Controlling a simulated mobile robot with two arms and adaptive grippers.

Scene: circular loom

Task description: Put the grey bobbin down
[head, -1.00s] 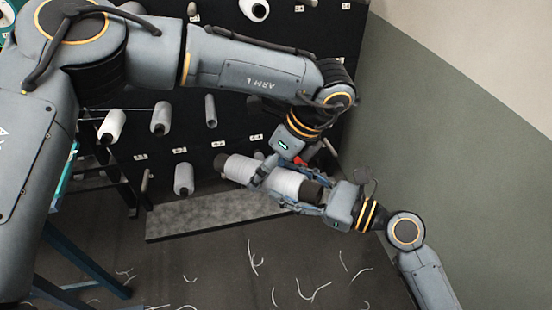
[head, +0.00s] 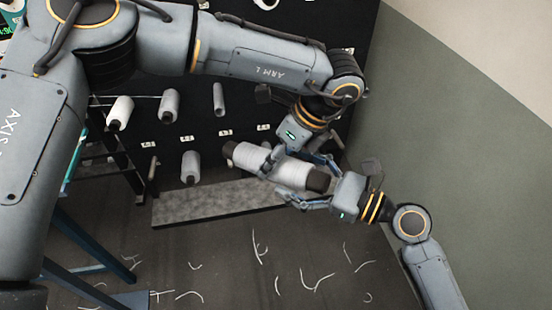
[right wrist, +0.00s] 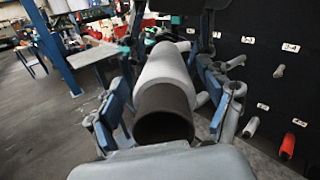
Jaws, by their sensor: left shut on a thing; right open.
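The grey bobbin (head: 295,173) is a pale grey thread roll on a dark core, held tilted in front of the black rack. My left gripper (head: 271,160) comes from above and is shut on its middle, hiding part of the thread. My right gripper (head: 306,181) is open, with its fingers on either side of the bobbin's right end. In the right wrist view the bobbin (right wrist: 165,75) points away with its dark core end (right wrist: 163,120) near the palm. Gaps show between the right fingers and the bobbin there.
The black rack (head: 215,160) carries several bobbins on pegs. A grey speckled ledge (head: 210,205) runs below it. Thread scraps (head: 315,282) lie on the dark floor. A green and beige wall (head: 460,130) stands at the right. The right wrist view shows a red bobbin (right wrist: 288,145).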

